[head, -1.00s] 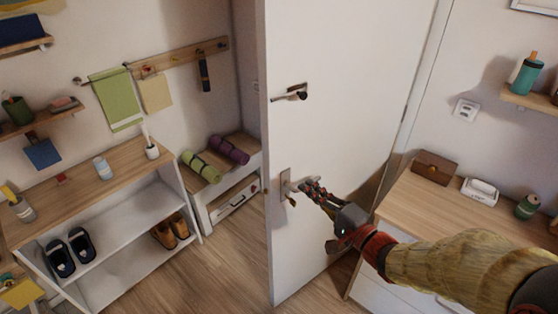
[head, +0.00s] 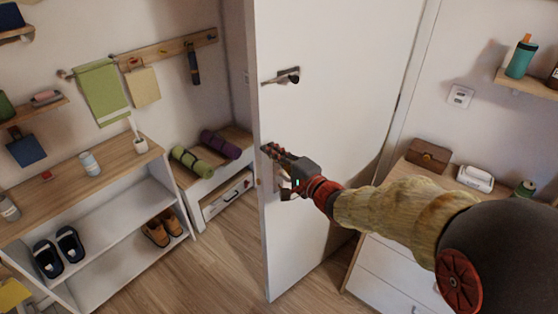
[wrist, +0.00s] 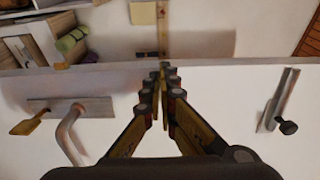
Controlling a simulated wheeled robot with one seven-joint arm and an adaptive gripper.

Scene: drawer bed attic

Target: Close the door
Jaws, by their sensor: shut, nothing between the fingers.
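The white door (head: 325,110) stands ajar in the middle of the head view, its free edge towards the left and its hinged side at the right by the wall. A dark handle (head: 282,76) sits high on it. A lower handle plate (head: 283,186) is partly hidden behind my gripper. My gripper (head: 268,150) is shut and empty, its fingertips close to the door's free edge. In the wrist view the fingers (wrist: 162,75) are together and reach across the door face to its edge (wrist: 225,65), between the curved lower handle (wrist: 70,135) and the other handle (wrist: 282,105). I cannot tell whether they touch the door.
A shoe rack (head: 105,225) stands at the left. A low bench (head: 215,180) with rolled mats is behind the door's free edge. A dresser (head: 405,200) stands at the right, near my arm. Wooden floor (head: 215,270) is clear left of the door.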

